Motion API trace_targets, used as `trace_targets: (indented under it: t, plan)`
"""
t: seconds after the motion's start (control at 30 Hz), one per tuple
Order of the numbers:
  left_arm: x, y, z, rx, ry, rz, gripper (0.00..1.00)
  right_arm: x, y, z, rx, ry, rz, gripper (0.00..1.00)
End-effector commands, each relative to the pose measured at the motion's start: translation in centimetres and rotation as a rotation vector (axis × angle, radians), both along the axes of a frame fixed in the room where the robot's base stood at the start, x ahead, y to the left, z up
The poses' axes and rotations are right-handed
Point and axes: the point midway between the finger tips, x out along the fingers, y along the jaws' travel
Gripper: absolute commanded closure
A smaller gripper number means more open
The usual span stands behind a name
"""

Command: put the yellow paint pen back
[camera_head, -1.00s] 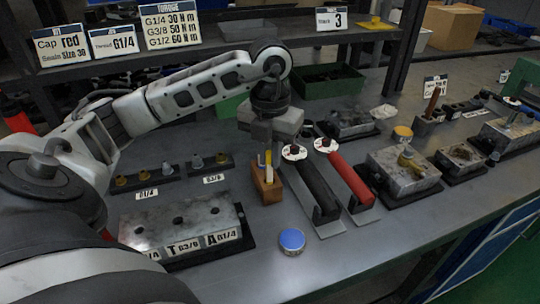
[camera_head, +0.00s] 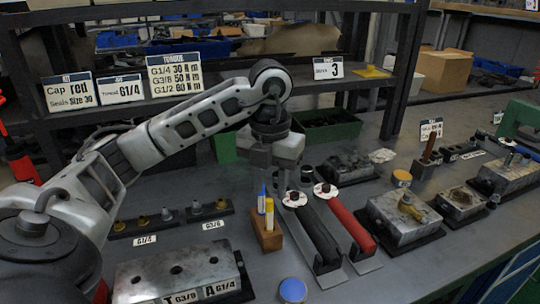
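The yellow paint pen (camera_head: 269,214) stands upright in a small wooden block (camera_head: 268,238) on the bench. A blue pen (camera_head: 262,200) stands beside it in the same block. My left gripper (camera_head: 274,174) points down just above and behind the pens, with a gap between its fingers. It looks open and empty, apart from the yellow pen. My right gripper is not in view.
Black (camera_head: 320,236) and red (camera_head: 350,225) handled tools lie right of the block. A drilled metal block (camera_head: 178,272) is at the front left, a blue cap (camera_head: 293,290) at the front. Valve blocks (camera_head: 402,216) stand to the right; a shelf with signs runs behind.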

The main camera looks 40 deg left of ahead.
Motion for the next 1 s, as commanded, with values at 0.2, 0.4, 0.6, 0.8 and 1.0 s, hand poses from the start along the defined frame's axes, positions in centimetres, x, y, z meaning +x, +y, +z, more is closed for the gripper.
trace_targets:
  t: [0.2,0.4,0.6,0.8,1.0]
  plan:
    - [0.1,0.1,5.2,0.002,-0.004,0.001,0.65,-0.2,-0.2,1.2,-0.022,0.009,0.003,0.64]
    - [0.1,0.0,7.3,0.000,-0.001,0.001,0.65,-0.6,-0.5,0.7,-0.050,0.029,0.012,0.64]
    - [0.0,0.0,7.5,0.000,0.001,0.001,0.65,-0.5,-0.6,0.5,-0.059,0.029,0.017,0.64]
    - [0.0,0.0,7.5,0.000,0.001,0.001,0.65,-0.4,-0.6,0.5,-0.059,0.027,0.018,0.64]
    - [0.0,0.0,7.5,0.000,0.001,0.001,0.65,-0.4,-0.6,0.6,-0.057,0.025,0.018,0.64]
